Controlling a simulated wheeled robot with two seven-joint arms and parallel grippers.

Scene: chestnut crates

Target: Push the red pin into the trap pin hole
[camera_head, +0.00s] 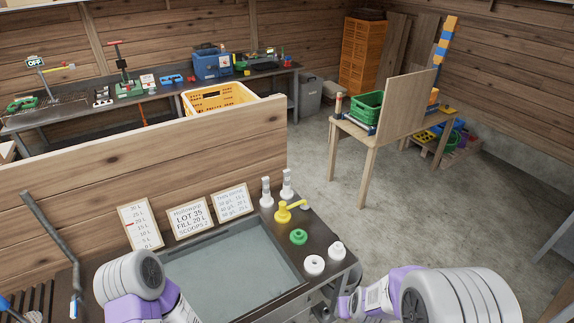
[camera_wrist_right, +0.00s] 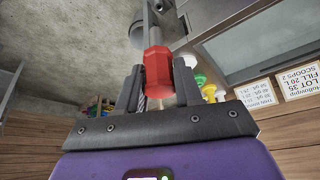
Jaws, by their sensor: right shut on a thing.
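In the right wrist view, a red faceted pin (camera_wrist_right: 158,68) stands between the two dark fingers of my right gripper (camera_wrist_right: 157,84), which is shut on it. Just beyond the pin, in line with it, is a narrow grey metal part (camera_wrist_right: 150,22), with a wider grey cylinder (camera_wrist_right: 128,45) beside it. I cannot make out the trap pin hole or tell whether the pin's far end touches the metal. In the head view my right arm is at the bottom right and the pin does not show. My left arm is at the bottom left, its gripper out of view.
A sunken grey basin (camera_head: 235,265) lies in the dark bench. On its right stand a yellow tap-like part (camera_head: 284,213), a green knob (camera_head: 298,237) and white fittings (camera_head: 314,265). Signs (camera_head: 188,225) stand behind it. Open floor (camera_head: 440,215) lies to the right, before a wooden table (camera_head: 360,140).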

